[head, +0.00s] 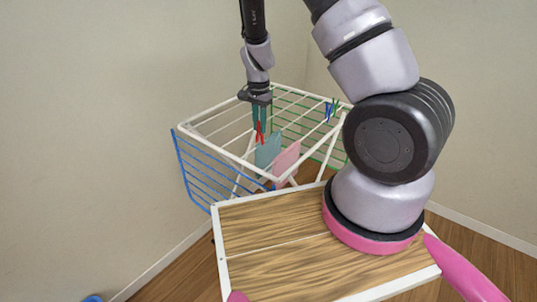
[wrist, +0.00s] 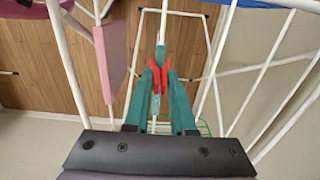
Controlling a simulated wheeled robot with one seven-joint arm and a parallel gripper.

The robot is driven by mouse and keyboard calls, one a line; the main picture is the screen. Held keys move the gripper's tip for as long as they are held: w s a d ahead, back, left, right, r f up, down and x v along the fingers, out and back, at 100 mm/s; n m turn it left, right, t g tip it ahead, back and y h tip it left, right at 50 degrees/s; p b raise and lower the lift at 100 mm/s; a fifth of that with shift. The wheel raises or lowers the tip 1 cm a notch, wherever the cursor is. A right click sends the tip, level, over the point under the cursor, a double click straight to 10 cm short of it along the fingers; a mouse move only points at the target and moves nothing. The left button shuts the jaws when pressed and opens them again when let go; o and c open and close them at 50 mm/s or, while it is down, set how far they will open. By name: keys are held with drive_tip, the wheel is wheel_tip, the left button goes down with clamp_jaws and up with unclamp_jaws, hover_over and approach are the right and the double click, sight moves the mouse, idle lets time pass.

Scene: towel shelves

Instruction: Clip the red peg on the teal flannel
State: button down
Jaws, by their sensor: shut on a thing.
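The teal flannel (head: 268,151) hangs from a white rail of the drying rack, beside a pink flannel (head: 286,160). My gripper (head: 259,112) points down over the rack, its teal fingers shut on the red peg (head: 259,133). In the head view the peg is at the upper left edge of the flannel. In the wrist view the red peg (wrist: 161,72) is between the fingertips (wrist: 160,88), in line with a rail. A narrow blue-grey strip (wrist: 160,54) shows at its jaws, perhaps the flannel edge-on. I cannot tell whether the peg grips it.
The white rack (head: 205,115) has a blue side wing (head: 205,168) and a green one (head: 300,103). Blue and green pegs (head: 331,109) sit on its right rail. White rails run close on both sides of my gripper. A pink flannel (wrist: 102,62) hangs to the left.

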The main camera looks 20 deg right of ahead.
drive_tip(key=shift+f, duration=1.25)
idle(0.4)
drive_tip(key=c, duration=0.7)
unclamp_jaws()
drive_tip(key=shift+o, duration=1.7)
drive_tip(key=shift+r, duration=0.1)
wheel_tip(320, 180, up, 7)
